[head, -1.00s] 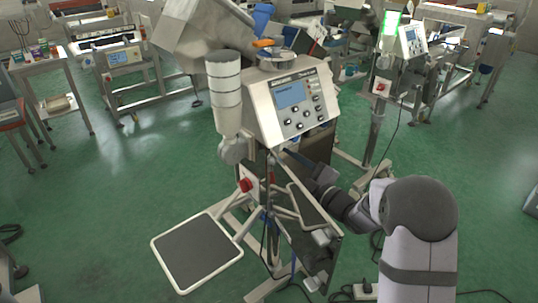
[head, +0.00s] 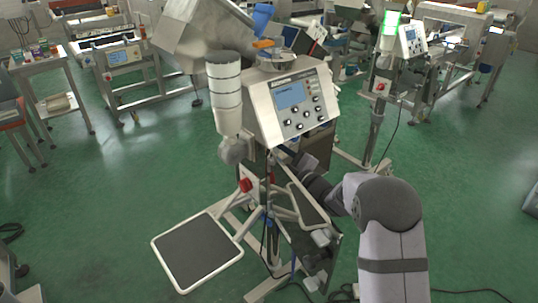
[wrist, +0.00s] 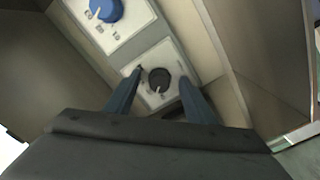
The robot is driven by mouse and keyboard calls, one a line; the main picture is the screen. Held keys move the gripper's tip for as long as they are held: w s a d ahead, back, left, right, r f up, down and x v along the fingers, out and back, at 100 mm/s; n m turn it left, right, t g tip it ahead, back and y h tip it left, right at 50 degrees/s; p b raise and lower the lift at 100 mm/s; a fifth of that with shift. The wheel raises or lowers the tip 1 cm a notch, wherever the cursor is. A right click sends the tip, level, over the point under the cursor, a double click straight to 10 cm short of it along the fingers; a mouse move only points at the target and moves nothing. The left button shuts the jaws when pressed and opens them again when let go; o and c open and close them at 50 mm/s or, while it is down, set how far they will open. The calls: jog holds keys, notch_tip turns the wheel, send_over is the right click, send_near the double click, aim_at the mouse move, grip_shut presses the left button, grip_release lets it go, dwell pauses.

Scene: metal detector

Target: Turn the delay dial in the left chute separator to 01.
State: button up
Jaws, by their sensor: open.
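In the wrist view, a black dial (wrist: 159,79) with a white pointer sits on a pale plate. Its pointer aims toward the bottom of the picture; its markings are too small to read. A blue knob (wrist: 105,9) with a white pointer is on a pale panel at upper left. I cannot read which one is marked delay. My gripper (wrist: 161,77) is open, its blue fingers on either side of the black dial; I cannot tell whether they touch it. In the head view, the separator (head: 262,122) stands in the middle, and my gripper is hidden behind its frame.
In the wrist view, a beige wall (wrist: 245,65) rises close on the right and a brown panel (wrist: 45,70) on the left. In the head view, a square grey plate (head: 197,252) juts out at lower left. Green floor is open around the separator.

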jog(key=c, duration=1.1)
jog(key=n+b, duration=0.3)
jog(key=b, duration=0.2)
jog(key=shift+f+n+b, duration=0.15)
jog(key=shift+n+b, duration=0.25)
jog(key=shift+o, duration=0.3)
jog(key=shift+n, duration=0.3)
jog(key=shift+c, duration=0.2)
jog(key=o, duration=1.1)
jog(key=shift+r+v, duration=0.1)
jog(key=shift+v, duration=1.75)
jog(key=shift+r+v, duration=0.15)
jog(key=shift+v, duration=1.7)
jog(key=shift+d, duration=0.1)
